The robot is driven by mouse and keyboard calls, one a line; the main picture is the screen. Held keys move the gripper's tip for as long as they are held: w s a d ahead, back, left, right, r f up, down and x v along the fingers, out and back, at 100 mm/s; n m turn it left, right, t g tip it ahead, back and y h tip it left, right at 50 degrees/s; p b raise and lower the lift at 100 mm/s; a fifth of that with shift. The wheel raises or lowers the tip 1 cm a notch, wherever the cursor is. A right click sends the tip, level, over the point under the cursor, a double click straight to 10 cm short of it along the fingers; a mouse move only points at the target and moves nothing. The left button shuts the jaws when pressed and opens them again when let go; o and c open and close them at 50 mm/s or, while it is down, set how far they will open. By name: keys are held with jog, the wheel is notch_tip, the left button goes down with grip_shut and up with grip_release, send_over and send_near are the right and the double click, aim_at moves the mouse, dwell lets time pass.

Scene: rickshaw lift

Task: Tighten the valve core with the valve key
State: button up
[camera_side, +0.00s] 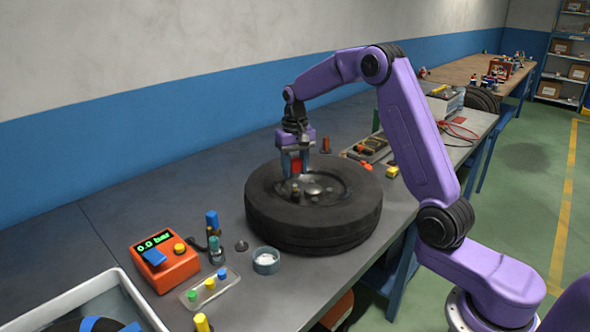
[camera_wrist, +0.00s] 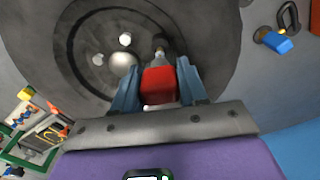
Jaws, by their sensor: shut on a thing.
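My gripper (camera_side: 295,161) is over the wheel and shut on a red block-shaped handle (camera_side: 296,167), which I take to be the valve key. In the wrist view the red key (camera_wrist: 158,86) sits between the two blue fingers of my gripper (camera_wrist: 157,88). A metal and dark tip, perhaps the valve stem (camera_wrist: 160,47), shows just beyond the key. The black wheel (camera_side: 318,232) lies flat on the grey bench, its hub facing up. The valve core is hidden, and I cannot tell whether the key is seated on it.
An orange gauge box (camera_side: 164,262) reading 0.0 bar stands at the front left. Near it are a clear tray (camera_side: 210,288) with coloured caps, a small round dish (camera_side: 266,261) and a white bin (camera_side: 120,282). Tools lie behind the wheel. The bench's left rear is clear.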

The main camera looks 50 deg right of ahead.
jog(key=shift+r, duration=0.75)
